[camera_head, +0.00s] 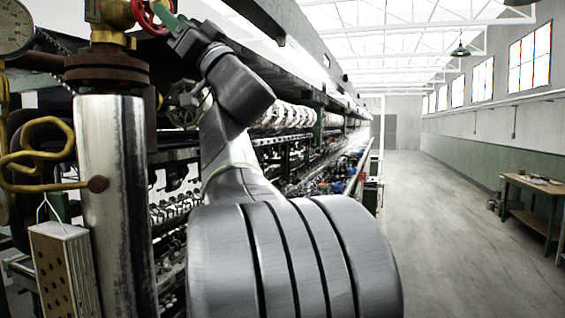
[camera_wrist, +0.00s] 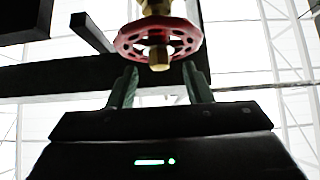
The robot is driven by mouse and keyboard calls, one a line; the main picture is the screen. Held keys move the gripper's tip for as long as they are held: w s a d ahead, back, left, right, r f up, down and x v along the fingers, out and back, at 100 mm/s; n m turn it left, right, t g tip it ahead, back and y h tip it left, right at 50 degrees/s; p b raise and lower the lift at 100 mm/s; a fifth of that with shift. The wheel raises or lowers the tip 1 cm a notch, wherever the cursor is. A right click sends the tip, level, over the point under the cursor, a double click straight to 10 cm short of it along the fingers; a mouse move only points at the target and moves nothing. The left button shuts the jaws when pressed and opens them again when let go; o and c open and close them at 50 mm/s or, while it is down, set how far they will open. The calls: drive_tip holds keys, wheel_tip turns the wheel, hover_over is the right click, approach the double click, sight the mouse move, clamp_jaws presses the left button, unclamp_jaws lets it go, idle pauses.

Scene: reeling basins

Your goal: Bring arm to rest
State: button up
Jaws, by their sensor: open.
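My arm (camera_head: 238,165) rises from the lower middle of the head view and reaches up and left. My gripper (camera_head: 166,20) is at the top left, close to a red valve handwheel (camera_head: 142,14) on a brass valve (camera_head: 108,22). In the wrist view my gripper (camera_wrist: 160,72) is open, with one green finger on each side below the red handwheel (camera_wrist: 130,42). Nothing is held between the fingers. The wheel's brass hub nut (camera_wrist: 159,62) sits above the gap. I cannot tell whether a fingertip touches the wheel.
A thick steel pipe (camera_head: 118,200) with a rusty flange (camera_head: 106,70) stands just left of my arm. A pressure gauge (camera_head: 14,28) and yellow bent pipe (camera_head: 45,130) are further left. Reeling machinery (camera_head: 290,150) runs behind. The aisle floor (camera_head: 440,230) at right is clear, with a workbench (camera_head: 535,187) beyond.

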drive_tip(key=b+v, duration=0.4)
drive_tip(key=v, duration=0.7)
drive_tip(key=w+d+r+n+g+h+p, duration=0.1)
drive_tip(key=w+r+n+g+p, duration=0.4)
drive_tip(key=n+g, duration=0.9)
drive_tip(key=shift+w+r+n+g+p, duration=0.35)
drive_tip(key=shift+w+r+n, duration=0.6)
drive_tip(key=shift+r, duration=0.85)
drive_tip(key=shift+s+d+n+h, duration=0.1)
drive_tip(key=shift+s+n+h, duration=0.05)
drive_tip(key=shift+n+h, duration=0.15)
